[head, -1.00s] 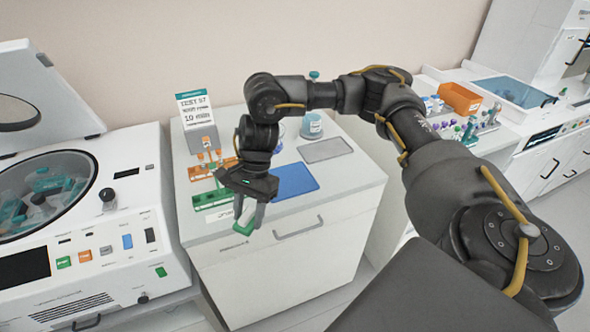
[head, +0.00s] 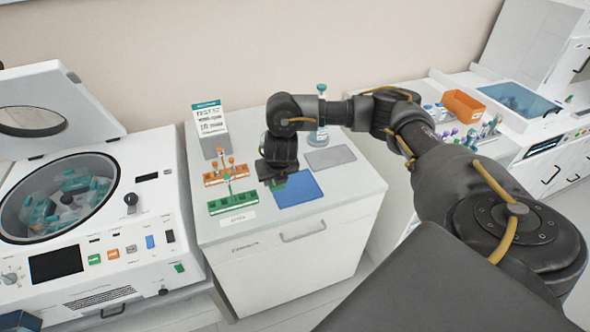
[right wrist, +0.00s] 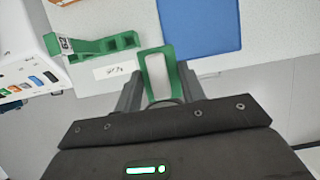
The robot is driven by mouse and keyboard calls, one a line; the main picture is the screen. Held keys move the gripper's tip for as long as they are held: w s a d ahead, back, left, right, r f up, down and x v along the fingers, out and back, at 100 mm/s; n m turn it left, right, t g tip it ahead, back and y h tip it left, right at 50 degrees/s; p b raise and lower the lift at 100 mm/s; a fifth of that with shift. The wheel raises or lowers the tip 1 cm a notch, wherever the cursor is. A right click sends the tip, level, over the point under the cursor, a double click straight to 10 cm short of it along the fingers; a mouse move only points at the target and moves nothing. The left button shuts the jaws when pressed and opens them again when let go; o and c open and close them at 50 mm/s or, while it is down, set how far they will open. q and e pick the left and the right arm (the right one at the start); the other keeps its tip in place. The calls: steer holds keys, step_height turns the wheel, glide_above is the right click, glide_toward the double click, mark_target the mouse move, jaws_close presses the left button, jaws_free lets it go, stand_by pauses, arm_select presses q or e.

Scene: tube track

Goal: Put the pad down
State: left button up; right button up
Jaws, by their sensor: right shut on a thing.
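The pad (right wrist: 156,74) is a small block with a white face and a green rim. My right gripper (right wrist: 158,88) is shut on it, one finger on each side, in the right wrist view. In the head view, my right gripper (head: 278,180) is over the cabinet top, by the left edge of a blue mat (head: 308,184). Only a sliver of green shows there, and most of the pad is hidden. I cannot tell whether the pad touches the surface. The blue mat also shows just beyond the pad in the wrist view (right wrist: 200,25). My left gripper is not in view.
A green rack (head: 222,206) and an orange rack (head: 214,178) stand left of the gripper, with a sign (head: 212,125) behind. A grey mat (head: 330,157) lies behind the blue one. A centrifuge (head: 110,215) stands at left.

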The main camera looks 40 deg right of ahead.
mark_target(292, 181)
steer(key=shift+w+d+f, duration=0.15)
steer(key=shift+d+f, duration=0.2)
steer(key=w+d+f+b, duration=0.2)
steer(key=d, duration=0.1)
steer(key=w+d+f+b, duration=0.1)
steer(key=d+f+b, duration=0.1)
steer(key=d+f, duration=0.1)
steer(key=w+d+f+b, duration=0.2)
steer(key=d, duration=0.2)
steer(key=shift+w+f, duration=0.3)
steer(key=shift+f, duration=0.1)
steer(key=shift+w+d+f, duration=0.15)
steer(key=shift+w+d, duration=0.05)
steer(key=shift+d, duration=0.05)
steer(key=shift+w+d+f, duration=0.2)
steer(key=shift+d+f, duration=0.3)
steer(key=shift+f, duration=0.1)
steer(key=shift+w+f, duration=0.1)
steer(key=shift+f, duration=1.45)
steer(key=shift+f, duration=0.1)
